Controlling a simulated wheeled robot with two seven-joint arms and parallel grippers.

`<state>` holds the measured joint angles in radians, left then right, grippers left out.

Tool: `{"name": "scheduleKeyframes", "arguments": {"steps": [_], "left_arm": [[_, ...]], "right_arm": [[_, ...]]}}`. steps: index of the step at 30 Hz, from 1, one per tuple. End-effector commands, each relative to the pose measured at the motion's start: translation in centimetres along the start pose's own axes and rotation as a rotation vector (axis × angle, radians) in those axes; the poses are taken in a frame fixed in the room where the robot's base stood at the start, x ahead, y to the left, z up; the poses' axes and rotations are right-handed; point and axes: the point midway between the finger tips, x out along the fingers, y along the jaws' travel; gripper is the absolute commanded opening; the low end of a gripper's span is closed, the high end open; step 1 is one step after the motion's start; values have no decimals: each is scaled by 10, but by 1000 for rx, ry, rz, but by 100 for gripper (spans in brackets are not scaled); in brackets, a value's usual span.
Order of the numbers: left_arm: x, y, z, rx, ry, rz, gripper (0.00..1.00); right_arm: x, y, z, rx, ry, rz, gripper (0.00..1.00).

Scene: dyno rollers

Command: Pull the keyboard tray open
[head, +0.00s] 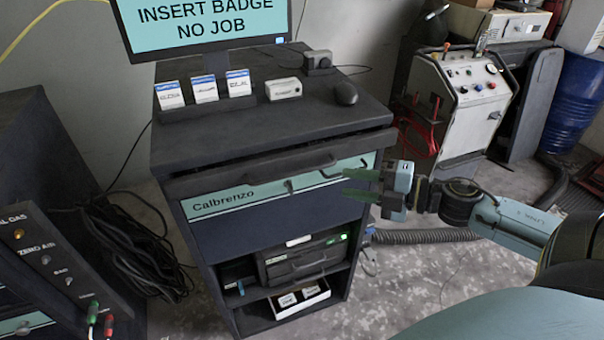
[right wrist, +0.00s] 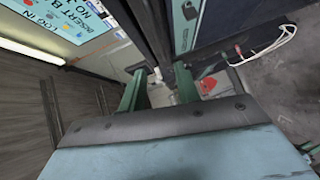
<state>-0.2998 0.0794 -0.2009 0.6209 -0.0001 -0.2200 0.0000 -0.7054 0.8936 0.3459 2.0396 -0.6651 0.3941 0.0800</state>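The keyboard tray (head: 235,172) is a dark panel with a long recessed grip, just under the top of a dark cabinet (head: 185,146). It looks pushed in or nearly so; how far out it stands is hard to tell. My right gripper (head: 345,183) is open, with green fingers pointing left, just below the tray's right end and in front of the teal drawer strip. In the right wrist view its fingers (right wrist: 158,78) are apart, with a dark edge beyond and between them; I see no clear contact. My left gripper is not in view.
The teal "Calbrenzo" drawer (head: 240,198) with a dark handle lies under the tray. A monitor (head: 205,25), small boxes and a mouse (head: 346,93) sit on top. A grey control cart (head: 460,100) stands behind at right. Cables lie on the floor at left.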

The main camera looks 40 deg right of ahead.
Motion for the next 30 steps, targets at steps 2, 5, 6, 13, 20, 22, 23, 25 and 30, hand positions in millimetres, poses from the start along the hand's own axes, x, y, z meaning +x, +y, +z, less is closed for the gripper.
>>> {"name": "scheduleKeyframes", "arguments": {"steps": [2,5,6,13,20,22,23,25,30], "left_arm": [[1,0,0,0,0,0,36],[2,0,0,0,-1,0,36],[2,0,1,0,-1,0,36],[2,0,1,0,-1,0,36],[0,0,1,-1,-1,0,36],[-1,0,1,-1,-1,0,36],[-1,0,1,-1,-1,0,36],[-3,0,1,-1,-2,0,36],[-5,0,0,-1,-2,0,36]], "right_arm": [[12,1,0,-4,1,2,33],[26,1,1,-1,0,3,33],[32,1,1,-2,0,3,33],[60,1,2,0,-2,3,33],[87,2,2,0,-4,3,33],[94,2,2,0,-3,3,33],[97,2,2,1,-4,3,33],[104,2,2,2,-4,3,33],[115,1,2,3,-5,2,33]]}}
